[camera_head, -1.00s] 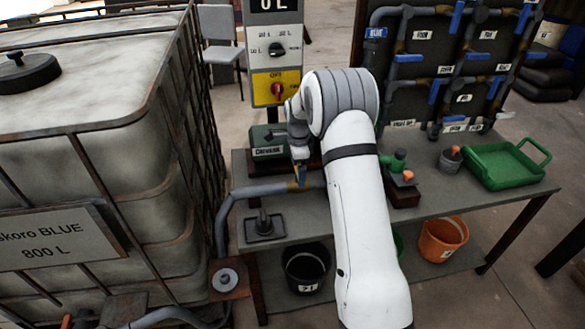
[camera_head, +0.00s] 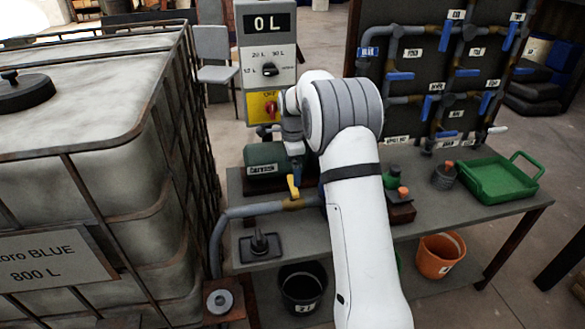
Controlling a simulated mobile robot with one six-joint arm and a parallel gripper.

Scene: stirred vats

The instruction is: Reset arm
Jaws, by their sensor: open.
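My white arm reaches up over the bench from the bottom of the view, its grey wrist bent down to the left. My gripper (camera_head: 297,172) points down in front of the control column and is partly hidden by the wrist. It is open, and I see nothing held in it. Its tips are just above a yellow valve handle (camera_head: 293,187) on the grey pipe (camera_head: 255,210); I cannot tell whether they touch.
A caged tank (camera_head: 85,165) stands at left. The control column's display (camera_head: 269,23) reads 0 L. The bench (camera_head: 440,215) holds a green tray (camera_head: 492,180) and a green-topped device (camera_head: 397,190). A black bucket (camera_head: 303,290) and orange bucket (camera_head: 438,257) stand below. A pipe board (camera_head: 440,75) is behind.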

